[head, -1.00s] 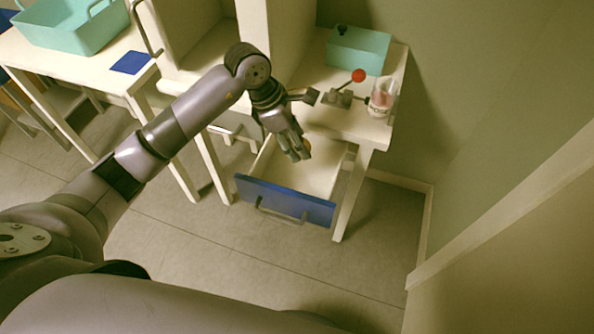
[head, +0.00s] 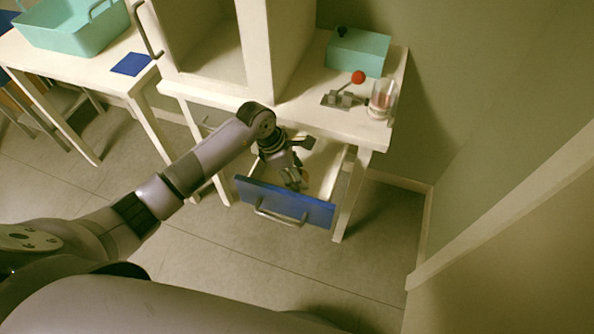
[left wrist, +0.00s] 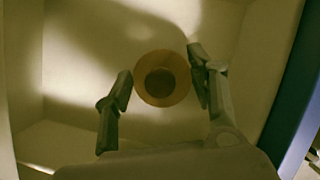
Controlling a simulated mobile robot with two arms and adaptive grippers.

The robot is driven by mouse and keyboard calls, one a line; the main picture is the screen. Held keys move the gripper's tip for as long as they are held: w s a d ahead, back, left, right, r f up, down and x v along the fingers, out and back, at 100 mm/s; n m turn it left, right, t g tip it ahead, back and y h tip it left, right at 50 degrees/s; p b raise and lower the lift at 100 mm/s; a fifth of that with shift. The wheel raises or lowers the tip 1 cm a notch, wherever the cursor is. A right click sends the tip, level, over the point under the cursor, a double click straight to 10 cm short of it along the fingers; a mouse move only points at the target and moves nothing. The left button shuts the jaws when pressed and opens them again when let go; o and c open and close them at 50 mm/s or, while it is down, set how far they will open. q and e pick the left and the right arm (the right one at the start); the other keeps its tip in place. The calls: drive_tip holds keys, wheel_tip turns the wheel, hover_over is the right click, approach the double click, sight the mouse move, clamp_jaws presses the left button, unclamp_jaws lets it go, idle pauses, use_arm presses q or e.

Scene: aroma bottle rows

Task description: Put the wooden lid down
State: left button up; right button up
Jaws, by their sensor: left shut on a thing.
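The wooden lid (left wrist: 182,78) shows in the left wrist view as a round tan ring with a darker middle, between my left gripper's two fingers. My left gripper (head: 293,181) is shut on it, inside the open drawer with the blue front (head: 285,200). The drawer's pale floor (left wrist: 75,60) lies behind the lid; I cannot tell whether the lid touches it. In the head view the gripper largely hides the lid. My right gripper is not in view.
On the white table (head: 335,117) above the drawer stand a teal box (head: 358,55), a lever with a red knob (head: 358,77) and a clear jar (head: 382,99). A teal basket (head: 75,35) and a blue mat (head: 131,64) are on the left table.

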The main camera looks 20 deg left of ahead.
use_arm(q)
drive_tip(key=shift+f, duration=0.15)
drive_tip(key=o, duration=0.9)
drive_tip(key=shift+r, duration=0.25)
drive_tip(key=v, duration=1.2)
drive_tip(key=shift+s+f, duration=0.1)
drive_tip(key=shift+f, duration=0.05)
